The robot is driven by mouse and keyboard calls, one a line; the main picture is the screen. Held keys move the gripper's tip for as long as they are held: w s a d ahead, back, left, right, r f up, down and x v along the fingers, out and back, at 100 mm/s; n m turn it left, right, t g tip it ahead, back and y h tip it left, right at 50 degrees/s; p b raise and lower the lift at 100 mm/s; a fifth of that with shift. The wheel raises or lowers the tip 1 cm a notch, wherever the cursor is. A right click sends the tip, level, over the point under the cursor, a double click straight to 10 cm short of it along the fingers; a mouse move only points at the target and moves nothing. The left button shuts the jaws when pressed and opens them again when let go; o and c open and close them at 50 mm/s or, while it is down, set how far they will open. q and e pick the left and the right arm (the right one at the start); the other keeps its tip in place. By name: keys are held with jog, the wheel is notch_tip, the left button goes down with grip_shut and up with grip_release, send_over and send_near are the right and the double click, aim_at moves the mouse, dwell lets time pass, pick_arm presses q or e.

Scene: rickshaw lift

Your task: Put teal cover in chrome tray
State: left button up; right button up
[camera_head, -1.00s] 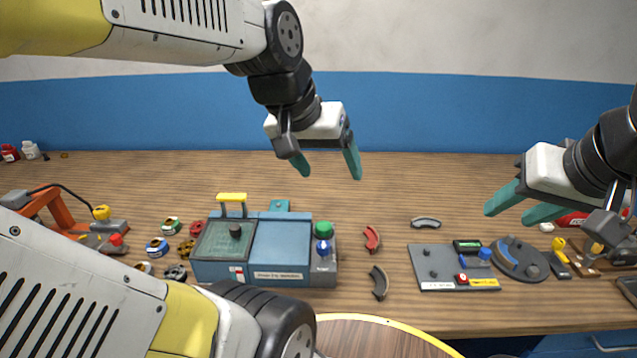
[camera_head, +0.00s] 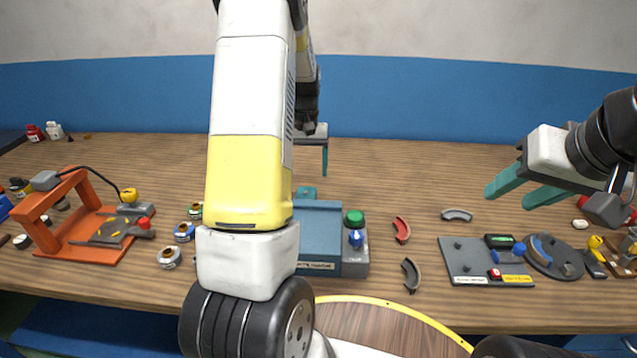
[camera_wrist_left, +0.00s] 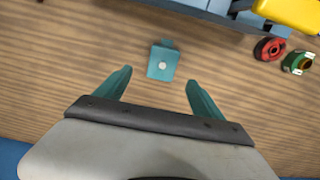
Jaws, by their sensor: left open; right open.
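The teal cover (camera_head: 306,191) is a small teal piece on the wooden table, just behind the blue machine. In the left wrist view the teal cover (camera_wrist_left: 162,62) has a pale round spot and lies just beyond the fingertips, roughly centred between them. My left gripper (camera_head: 318,158) is open and empty, pointing down behind the machine; its fingers also show in the left wrist view (camera_wrist_left: 160,78). My right gripper (camera_head: 508,198) is open and empty above the right part of the table. I cannot make out the chrome tray in the current views.
My left arm hides part of the blue machine (camera_head: 318,230). An orange stand (camera_head: 75,225) is at the left, with several coloured rings (camera_head: 184,232) near it. A grey panel (camera_head: 470,262) and a round grey fixture (camera_head: 552,258) are at the right. The table's back middle is clear.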

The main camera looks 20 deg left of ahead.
aim_at(306, 193)
pick_arm(q)
jog(key=shift+a+f, duration=0.2)
jog(key=shift+f, duration=0.6)
jog(key=shift+s+f, duration=0.1)
jog(key=shift+f, duration=3.3)
